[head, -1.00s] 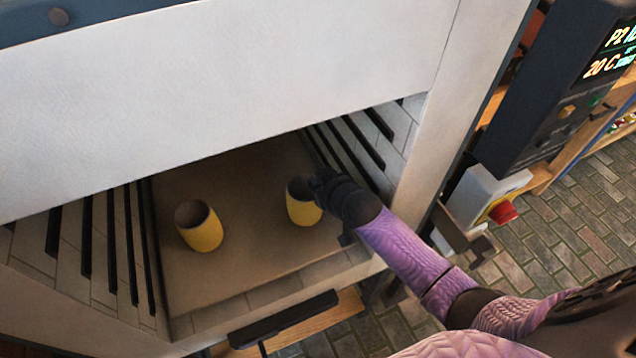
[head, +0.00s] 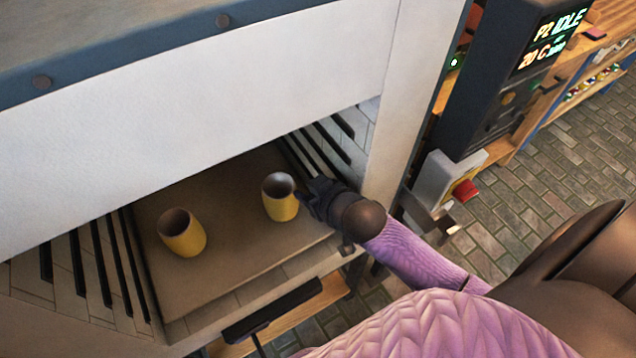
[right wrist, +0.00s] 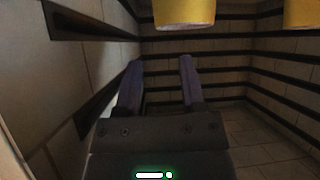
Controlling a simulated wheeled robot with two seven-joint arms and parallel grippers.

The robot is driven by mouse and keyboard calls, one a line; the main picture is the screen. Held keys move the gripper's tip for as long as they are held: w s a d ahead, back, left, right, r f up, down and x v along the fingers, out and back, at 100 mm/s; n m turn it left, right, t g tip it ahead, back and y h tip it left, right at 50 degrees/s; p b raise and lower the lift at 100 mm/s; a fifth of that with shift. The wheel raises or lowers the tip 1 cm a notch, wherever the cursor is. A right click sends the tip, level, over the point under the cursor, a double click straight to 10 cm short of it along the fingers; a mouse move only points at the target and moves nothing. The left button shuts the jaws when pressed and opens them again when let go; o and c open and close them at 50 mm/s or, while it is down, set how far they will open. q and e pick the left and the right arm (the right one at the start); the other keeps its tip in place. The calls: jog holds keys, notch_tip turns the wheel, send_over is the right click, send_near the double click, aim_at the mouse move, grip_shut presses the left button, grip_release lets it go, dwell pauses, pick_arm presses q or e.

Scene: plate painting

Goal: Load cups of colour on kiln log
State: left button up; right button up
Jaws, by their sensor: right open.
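Two yellow cups stand upright on the kiln shelf (head: 225,265): a left cup (head: 183,238) and a right cup (head: 281,203). My right gripper (head: 308,196) is inside the kiln, just right of the right cup, open and empty. In the right wrist view its two fingers (right wrist: 160,85) are spread with nothing between them. The lower parts of a nearer cup (right wrist: 184,12) and a second cup (right wrist: 304,12) show at the top edge there. My left gripper is not in view.
The kiln's slotted side walls (head: 330,150) and its white front (head: 190,110) close in around the opening. A control panel (head: 520,70) reads "IDLE" and 20 C. A red button (head: 465,191) sits on a box right of the opening.

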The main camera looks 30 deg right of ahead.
jog(key=s+d+f+g+h, duration=0.15)
jog(key=s+f+g, duration=0.45)
jog(key=s+f, duration=1.25)
jog(key=s+f+g, duration=0.2)
jog(key=s+f, duration=0.1)
jog(key=s, duration=0.5)
jog(key=s+a+f+g, duration=0.1)
jog(key=s+f, duration=0.3)
jog(key=s, duration=0.4)
jog(key=shift+s+a+f+n+g+p, duration=0.2)
jog(key=shift+n+g+p, duration=0.1)
jog(key=shift+g, duration=0.6)
